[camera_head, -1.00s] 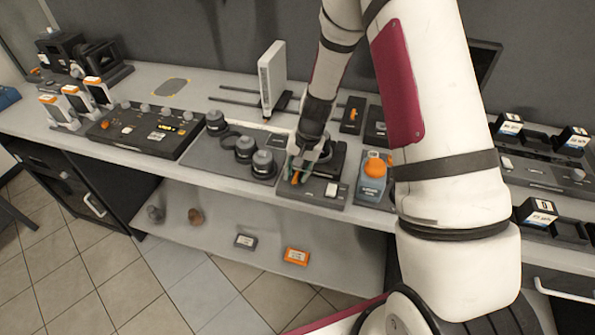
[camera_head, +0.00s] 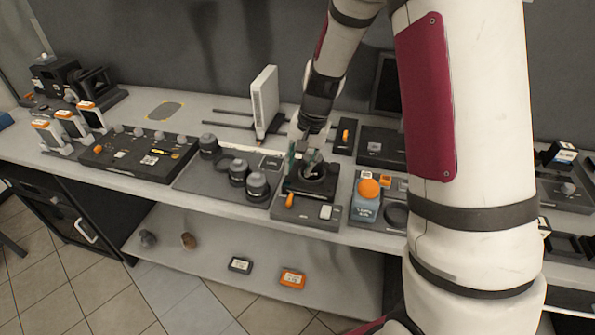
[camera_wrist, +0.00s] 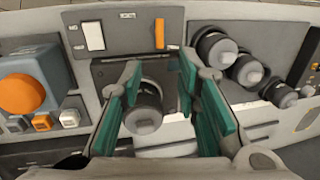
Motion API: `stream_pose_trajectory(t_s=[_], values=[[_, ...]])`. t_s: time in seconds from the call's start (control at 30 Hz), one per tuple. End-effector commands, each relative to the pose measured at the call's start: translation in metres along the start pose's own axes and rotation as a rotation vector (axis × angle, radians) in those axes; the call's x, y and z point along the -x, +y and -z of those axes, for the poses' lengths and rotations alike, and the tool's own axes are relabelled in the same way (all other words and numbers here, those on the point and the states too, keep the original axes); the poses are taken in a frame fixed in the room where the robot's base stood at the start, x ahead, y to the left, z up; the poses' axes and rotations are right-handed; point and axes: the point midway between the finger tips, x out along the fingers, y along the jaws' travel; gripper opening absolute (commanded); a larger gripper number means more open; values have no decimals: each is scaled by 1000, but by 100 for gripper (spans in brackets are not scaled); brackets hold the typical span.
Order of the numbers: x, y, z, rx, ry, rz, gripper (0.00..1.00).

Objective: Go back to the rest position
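My gripper (camera_head: 305,143) is above a dark device (camera_head: 325,192) near the middle of the bench. In the wrist view its green-padded fingers (camera_wrist: 160,76) stand apart with nothing held between them. A grey cylinder (camera_wrist: 145,112) sits in the device and shows below the gap between the fingers. The device's front panel carries an orange lever (camera_head: 289,201) and a white switch (camera_head: 326,212). Both show in the wrist view too, the lever (camera_wrist: 160,33) upright in the picture and the switch (camera_wrist: 94,36) beside it. My arm hides part of the bench on the right.
A blue-grey bottle with an orange cap (camera_head: 368,188) stands right of the device. Grey capped cylinders (camera_head: 257,185) stand on a tray to the left. A white upright box (camera_head: 265,98) is behind. The lower shelf (camera_head: 205,253) holds several small items.

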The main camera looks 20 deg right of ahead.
Motion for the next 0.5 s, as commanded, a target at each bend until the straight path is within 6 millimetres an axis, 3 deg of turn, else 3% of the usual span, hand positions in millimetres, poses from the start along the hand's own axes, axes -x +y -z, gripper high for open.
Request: stream_pose_trajectory(t_s=[0.5], values=[[6,-1,-1,9,5,3,30]])
